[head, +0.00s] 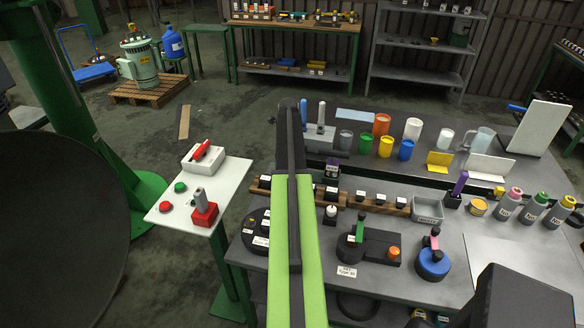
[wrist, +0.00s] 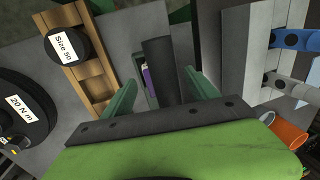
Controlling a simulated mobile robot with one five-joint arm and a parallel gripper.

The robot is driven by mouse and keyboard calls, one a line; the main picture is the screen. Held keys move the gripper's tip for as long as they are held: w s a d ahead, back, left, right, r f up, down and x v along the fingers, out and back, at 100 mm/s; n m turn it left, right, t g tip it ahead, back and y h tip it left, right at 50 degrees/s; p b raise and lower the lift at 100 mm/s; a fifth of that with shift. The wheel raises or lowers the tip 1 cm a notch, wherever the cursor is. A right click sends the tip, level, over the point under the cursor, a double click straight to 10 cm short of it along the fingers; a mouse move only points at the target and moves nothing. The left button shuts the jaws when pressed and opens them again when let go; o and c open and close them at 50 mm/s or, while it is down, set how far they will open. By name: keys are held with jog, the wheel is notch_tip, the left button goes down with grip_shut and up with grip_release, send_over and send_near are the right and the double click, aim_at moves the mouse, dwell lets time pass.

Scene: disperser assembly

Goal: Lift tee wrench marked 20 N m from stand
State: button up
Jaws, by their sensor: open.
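My gripper (wrist: 160,77) is open, with its two green fingers apart in the wrist view. Between and beyond them is a dark holder with a purple part (wrist: 148,83) and a white label; I see nothing held. In the wrist view a large black disc (wrist: 22,128) at the left edge carries a "20 N m" label. A grey block (head: 320,142) in the head view bears a blue handle (head: 303,112) and a grey handle (head: 321,113), which also show at the wrist view's right. I read no mark on either handle. My arm hides the fingers in the head view.
A wooden rack (wrist: 82,66) with a "Size 50" black knob stands left of my fingers. Coloured cups (head: 385,147) stand on the raised back shelf, right of the grey block. A white side table (head: 230,178) is to the left. The bench front right holds a bare pale plate (head: 510,260).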

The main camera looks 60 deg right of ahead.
grip_shut()
dwell(0.5)
jog(key=shift+r+p, duration=0.1)
jog(key=shift+p, duration=0.25)
